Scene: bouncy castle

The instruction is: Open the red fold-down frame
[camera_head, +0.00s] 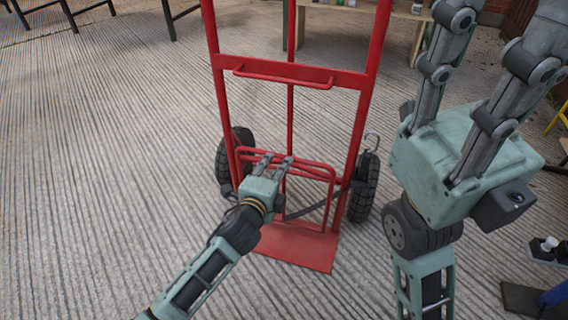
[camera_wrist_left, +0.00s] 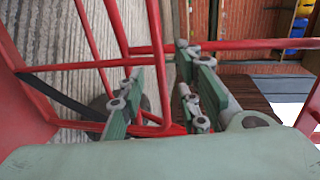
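The red fold-down frame (camera_head: 318,170) is a tube loop low on the red hand truck (camera_head: 362,100), folded up above the red toe plate (camera_head: 300,247). My left gripper (camera_head: 273,158) is at the loop's upper bar, its two fingers apart. In the left wrist view, red tubes (camera_wrist_left: 155,35) run between and past the spread fingers of my left gripper (camera_wrist_left: 160,75). I cannot tell whether they touch. My right gripper (camera_head: 478,50) is large at the right, close to the camera, fingers pointing up and apart, with nothing between them.
Black wheels (camera_head: 364,188) flank the hand truck. A table (camera_head: 400,14) with small items stands behind it. Dark items (camera_head: 545,250) lie at the far right. The grooved floor (camera_head: 90,170) to the left is clear.

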